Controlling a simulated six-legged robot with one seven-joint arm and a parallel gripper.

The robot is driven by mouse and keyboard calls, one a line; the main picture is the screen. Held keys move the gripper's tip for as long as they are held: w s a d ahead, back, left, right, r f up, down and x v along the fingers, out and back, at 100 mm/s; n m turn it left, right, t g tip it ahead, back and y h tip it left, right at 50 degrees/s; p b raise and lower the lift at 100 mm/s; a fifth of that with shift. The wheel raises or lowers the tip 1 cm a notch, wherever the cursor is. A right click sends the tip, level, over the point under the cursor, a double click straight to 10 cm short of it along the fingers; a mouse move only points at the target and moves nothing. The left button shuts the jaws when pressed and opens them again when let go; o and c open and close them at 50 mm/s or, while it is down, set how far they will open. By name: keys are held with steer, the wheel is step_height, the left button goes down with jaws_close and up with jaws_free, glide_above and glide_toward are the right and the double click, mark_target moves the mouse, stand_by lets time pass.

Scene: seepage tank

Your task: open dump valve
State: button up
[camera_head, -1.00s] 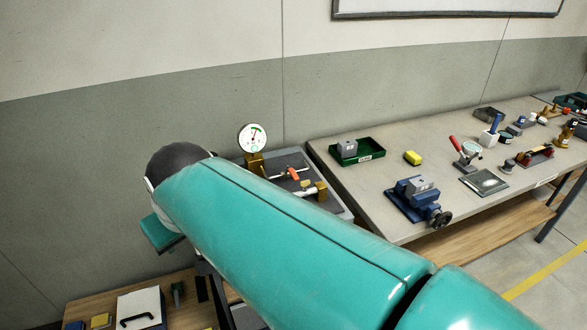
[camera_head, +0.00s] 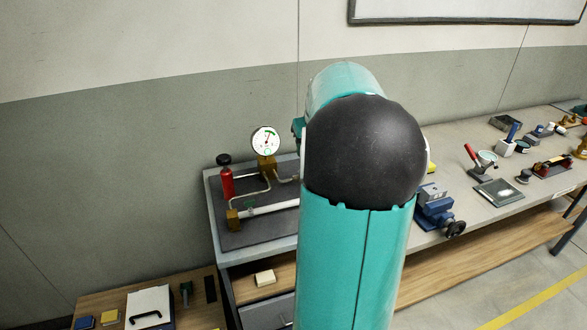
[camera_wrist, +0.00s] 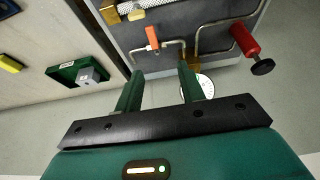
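A pipe rig stands on a dark board (camera_head: 258,228), also seen upside down in the wrist view (camera_wrist: 213,32). An orange-red lever handle (camera_wrist: 152,37) sits on its thin pipe. No label shows which one is the dump valve. My gripper (camera_wrist: 161,68) is open and empty, its two green fingers pointing toward the rig, with the orange lever just beyond and between the tips. In the head view my arm hides the gripper and the rig's right part.
A round gauge (camera_head: 265,140) rises behind the rig, and a red cylinder with a black knob (camera_head: 226,180) stands at its left. A blue vise (camera_head: 437,214) is near that bench's front edge.

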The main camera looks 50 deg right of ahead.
steer(key=x, duration=0.4)
steer(key=d+x, duration=0.1)
steer(key=x, duration=0.9)
steer(key=shift+s+d+f, duration=0.1)
steer(key=shift+s+d, duration=0.05)
steer(key=shift+s, duration=0.2)
steer(key=shift+c, duration=0.2)
jaws_close()
